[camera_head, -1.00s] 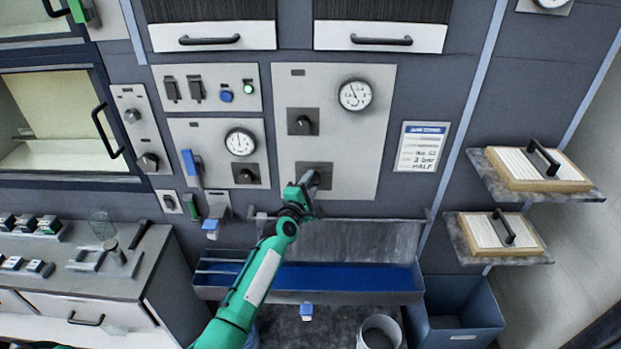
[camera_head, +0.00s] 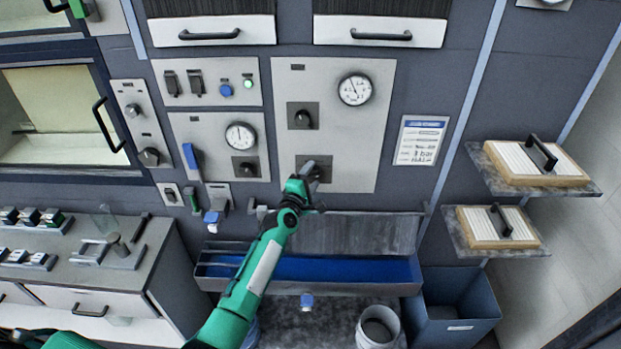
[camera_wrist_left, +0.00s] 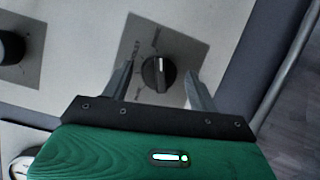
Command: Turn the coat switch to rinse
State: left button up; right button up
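A black round switch knob (camera_wrist_left: 158,73) with a pale pointer line sits on a grey square plate in the left wrist view. The lettering around it is too small to read surely. In the head view this plate (camera_head: 325,161) is the lower one on the right-hand gauge panel (camera_head: 352,135), and my gripper mostly covers its knob. My left gripper (camera_head: 311,171) is in front of it. In the wrist view its two fingers (camera_wrist_left: 160,78) are open, one on each side of the knob, with visible gaps.
Another knob (camera_head: 302,116) and a round gauge (camera_head: 355,89) are above on the same panel. A blue-lined trough (camera_head: 340,269) lies below the gripper. A left panel (camera_head: 205,125) carries a blue lever (camera_head: 190,156). Two shelves with handled boards (camera_head: 537,166) stick out at right.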

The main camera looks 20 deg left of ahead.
pick_arm(q)
jog(key=shift+s, duration=0.1)
jog(key=s+a+b, duration=0.1)
jog(key=s+b, duration=0.3)
jog(key=s, duration=0.9)
jog(key=shift+s+a, duration=0.25)
